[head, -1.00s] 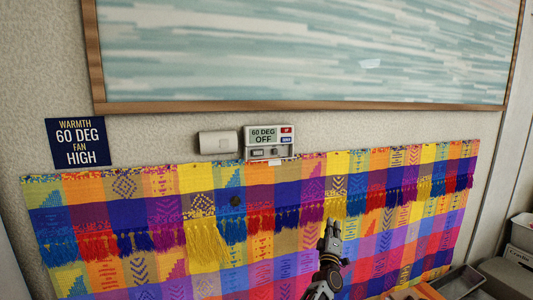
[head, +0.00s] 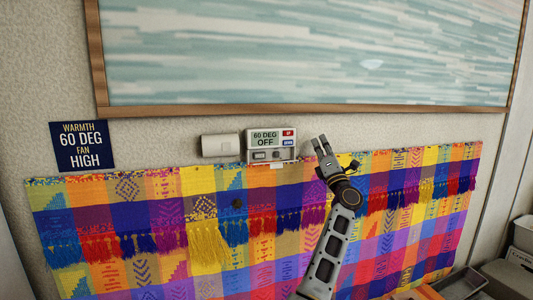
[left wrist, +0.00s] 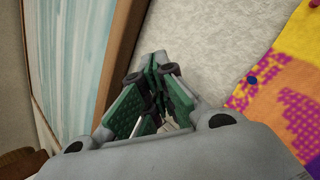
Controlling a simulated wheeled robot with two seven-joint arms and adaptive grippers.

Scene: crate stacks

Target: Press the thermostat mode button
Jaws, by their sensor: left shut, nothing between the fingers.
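The thermostat (head: 259,148) is a small white box on the wall, and its display reads "60 DEG OFF". A red button (head: 288,133) and a blue button (head: 288,143) sit at its right side, with small grey controls below the display. Which one is the mode button I cannot tell. My left gripper (head: 320,145) is shut and empty, just right of the thermostat and apart from it in the picture. In the left wrist view its green-padded fingers (left wrist: 160,95) are together near the wall, and the thermostat does not show. My right gripper is not in view.
A white box (head: 220,145) is left of the thermostat. A blue sign (head: 82,146) reads "WARMTH 60 DEG FAN HIGH". A framed picture (head: 300,108) hangs above and a colourful fringed textile (head: 160,220) below. Crates (head: 518,262) stand at lower right.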

